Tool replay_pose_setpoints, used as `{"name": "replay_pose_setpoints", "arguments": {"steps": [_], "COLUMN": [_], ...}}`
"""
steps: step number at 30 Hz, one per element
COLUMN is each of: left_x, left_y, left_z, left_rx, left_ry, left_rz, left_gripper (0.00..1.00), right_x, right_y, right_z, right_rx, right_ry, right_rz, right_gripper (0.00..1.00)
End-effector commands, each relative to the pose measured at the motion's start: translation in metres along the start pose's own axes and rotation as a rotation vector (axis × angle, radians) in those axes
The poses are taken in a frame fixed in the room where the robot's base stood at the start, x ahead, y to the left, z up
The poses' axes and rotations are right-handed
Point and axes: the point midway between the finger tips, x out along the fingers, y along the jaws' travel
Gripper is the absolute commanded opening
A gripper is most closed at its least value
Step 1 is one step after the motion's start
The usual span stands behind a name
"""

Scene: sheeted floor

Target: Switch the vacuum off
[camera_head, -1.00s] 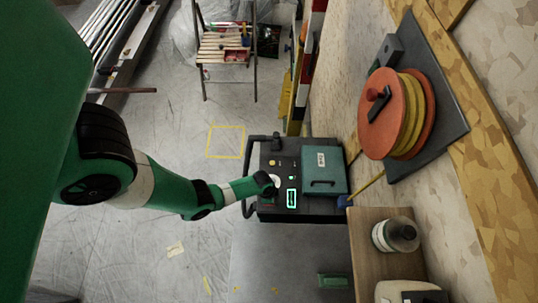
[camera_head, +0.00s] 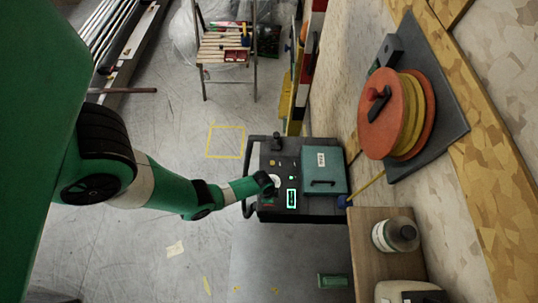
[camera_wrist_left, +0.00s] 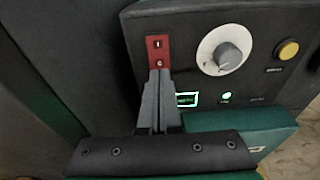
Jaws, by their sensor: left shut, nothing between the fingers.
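The vacuum (camera_head: 322,205) is a dark machine with a teal lid, standing against the wall in the head view. Its control panel has a red switch (camera_wrist_left: 157,45) marked I and 0, a white dial with a grey knob (camera_wrist_left: 228,57) and a yellow button (camera_wrist_left: 288,50). A green display (camera_wrist_left: 187,99) and a small green light (camera_wrist_left: 226,97) are lit. My left gripper (camera_wrist_left: 159,74) is shut and empty, its fingertips at the lower, 0 end of the switch. I cannot tell whether they touch it. The left gripper (camera_head: 269,187) also shows over the panel in the head view. My right gripper is not in view.
An orange and yellow hose reel (camera_head: 390,110) is on the right. The floor around the yellow square (camera_head: 226,142) is clear.

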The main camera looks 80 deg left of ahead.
Motion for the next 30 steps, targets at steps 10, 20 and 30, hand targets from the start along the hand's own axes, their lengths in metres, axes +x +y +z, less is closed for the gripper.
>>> {"name": "replay_pose_setpoints", "arguments": {"steps": [10,20,30], "left_x": [0.0000,0.0016,0.0068], "left_y": [0.0000,0.0000,0.0000], "left_z": [0.0000,0.0002,0.0010], "left_rx": [0.000,0.000,0.000], "left_ry": [0.000,0.000,0.000], "left_rz": [0.000,0.000,0.000], "left_gripper": [0.00,0.00,0.00], "right_x": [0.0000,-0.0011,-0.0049], "right_y": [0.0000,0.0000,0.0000], "right_z": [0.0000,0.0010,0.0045], "right_rx": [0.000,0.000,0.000], "right_ry": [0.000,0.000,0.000], "right_rz": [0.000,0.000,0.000], "right_gripper": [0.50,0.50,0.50]}}
